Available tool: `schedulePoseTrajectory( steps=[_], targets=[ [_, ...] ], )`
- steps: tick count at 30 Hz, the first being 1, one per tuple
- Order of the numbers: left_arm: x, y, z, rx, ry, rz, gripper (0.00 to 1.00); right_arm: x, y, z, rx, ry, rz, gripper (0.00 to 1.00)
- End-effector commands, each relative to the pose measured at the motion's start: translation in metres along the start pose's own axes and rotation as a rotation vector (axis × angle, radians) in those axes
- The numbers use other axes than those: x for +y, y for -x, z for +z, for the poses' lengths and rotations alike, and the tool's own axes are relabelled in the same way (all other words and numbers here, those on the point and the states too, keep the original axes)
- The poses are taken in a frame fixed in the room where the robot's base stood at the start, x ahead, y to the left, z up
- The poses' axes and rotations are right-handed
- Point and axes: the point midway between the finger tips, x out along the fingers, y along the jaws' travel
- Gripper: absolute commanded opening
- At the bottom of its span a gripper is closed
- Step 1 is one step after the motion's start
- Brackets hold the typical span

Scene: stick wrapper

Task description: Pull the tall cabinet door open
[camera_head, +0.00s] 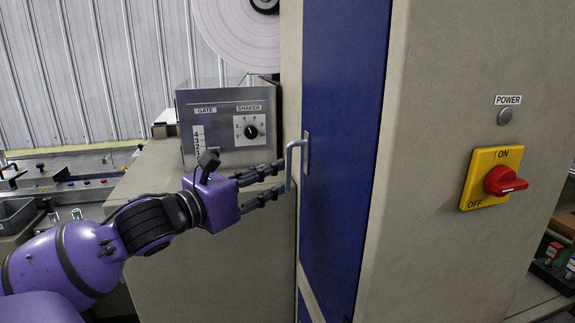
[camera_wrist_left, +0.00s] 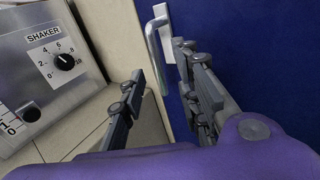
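The tall cabinet door (camera_head: 345,130) is a blue panel set in a beige housing, and it looks closed. Its metal handle (camera_head: 290,162) is a bar on the door's left side. It also shows in the left wrist view (camera_wrist_left: 155,55), on the blue door (camera_wrist_left: 245,50). My left gripper (camera_head: 281,180) is at the handle, with its fingers apart. In the left wrist view the handle's bar lies ahead of the gap between the fingers (camera_wrist_left: 155,90), close to the right finger. I cannot tell whether it touches. My right gripper is not in view.
A grey control box (camera_head: 228,122) with a SHAKER dial stands left of the door, on a beige surface. A yellow switch plate with a red knob (camera_head: 497,180) is on the housing's right face. A large white roll (camera_head: 240,35) is behind the box.

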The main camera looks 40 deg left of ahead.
Motion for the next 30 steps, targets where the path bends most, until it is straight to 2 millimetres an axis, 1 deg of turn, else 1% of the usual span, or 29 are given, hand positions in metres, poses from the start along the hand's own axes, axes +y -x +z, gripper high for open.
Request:
schedulePoseTrajectory(
  steps=[1, 3, 5, 8, 12, 16, 21, 29, 30],
  targets=[
    [0.001, -0.005, 0.001, -0.002, 0.002, 0.000, 0.30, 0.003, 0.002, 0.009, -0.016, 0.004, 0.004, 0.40],
    [0.001, -0.012, 0.001, -0.002, 0.003, 0.001, 0.30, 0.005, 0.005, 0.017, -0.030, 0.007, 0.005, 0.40],
    [0.001, -0.020, 0.001, -0.003, 0.002, 0.001, 0.30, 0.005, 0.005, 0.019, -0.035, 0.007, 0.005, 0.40],
    [0.001, -0.034, 0.001, -0.004, 0.004, 0.001, 0.30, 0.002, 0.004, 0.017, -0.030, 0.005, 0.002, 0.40],
    [0.000, -0.052, 0.002, -0.003, 0.004, 0.000, 0.30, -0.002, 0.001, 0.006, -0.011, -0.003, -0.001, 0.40],
    [0.001, -0.065, 0.001, -0.002, 0.005, 0.002, 0.30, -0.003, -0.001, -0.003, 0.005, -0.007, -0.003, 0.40],
    [0.001, -0.073, 0.000, 0.000, 0.003, 0.002, 0.30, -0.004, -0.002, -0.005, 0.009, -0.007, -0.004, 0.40],
    [0.001, -0.074, -0.001, 0.002, 0.003, 0.002, 0.30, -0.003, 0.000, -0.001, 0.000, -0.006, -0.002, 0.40],
    [0.001, -0.074, -0.001, 0.002, 0.003, 0.002, 0.29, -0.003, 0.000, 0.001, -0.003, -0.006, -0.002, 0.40]
  ],
)
